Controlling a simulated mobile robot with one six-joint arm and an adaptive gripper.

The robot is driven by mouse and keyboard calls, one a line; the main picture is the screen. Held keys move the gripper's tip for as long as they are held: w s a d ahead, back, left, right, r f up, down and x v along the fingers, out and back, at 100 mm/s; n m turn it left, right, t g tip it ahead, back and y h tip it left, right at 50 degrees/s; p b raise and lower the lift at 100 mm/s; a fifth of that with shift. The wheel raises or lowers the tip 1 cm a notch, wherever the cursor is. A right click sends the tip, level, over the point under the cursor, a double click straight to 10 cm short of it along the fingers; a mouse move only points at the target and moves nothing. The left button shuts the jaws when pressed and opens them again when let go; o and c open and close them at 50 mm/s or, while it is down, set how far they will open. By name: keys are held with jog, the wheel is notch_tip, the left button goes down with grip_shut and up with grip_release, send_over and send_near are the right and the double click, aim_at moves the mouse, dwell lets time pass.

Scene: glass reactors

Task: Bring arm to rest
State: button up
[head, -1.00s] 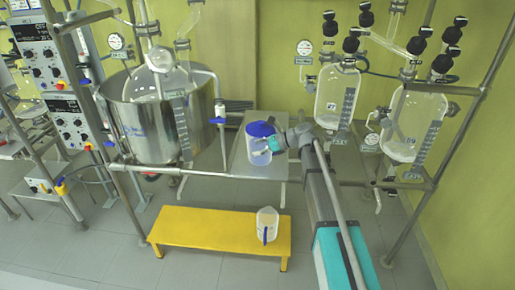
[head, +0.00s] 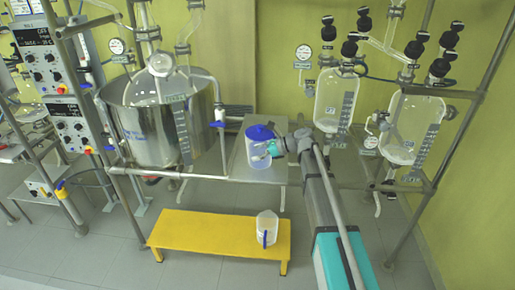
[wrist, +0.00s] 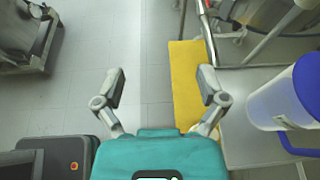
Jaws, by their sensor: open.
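My gripper (wrist: 160,85) is open in the wrist view, with its two fingers spread wide and nothing between them. In the head view my gripper (head: 275,147) is at the right side of a translucent container with a blue lid (head: 259,132). In the wrist view this container (wrist: 283,102) is at the right edge, outside the fingers. Whether the gripper touches it cannot be told. My arm reaches from the lower right of the head view.
The container stands on a grey table (head: 268,174). A yellow bench (head: 205,232) with a white jug (head: 267,227) is in front. A steel vessel (head: 160,115) is left; glass reactors (head: 335,97) on metal frames are right. Floor (wrist: 100,50) lies below the gripper.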

jog(key=s+d+f+n+h, duration=0.3)
jog(key=s+d+n+h, duration=0.1)
jog(key=s+d+n, duration=0.2)
jog(key=s+d+f+n+h, duration=0.4)
jog(key=s+d+n+h, duration=0.1)
jog(key=s+d, duration=0.4)
jog(key=s+d+f+n+h, duration=0.4)
jog(key=s+d+n, duration=0.3)
jog(key=s, duration=0.3)
jog(key=shift+s+d+f+n+g, duration=0.25)
jog(key=shift+s+d+n+g, duration=0.05)
jog(key=shift+s+d+g, duration=0.15)
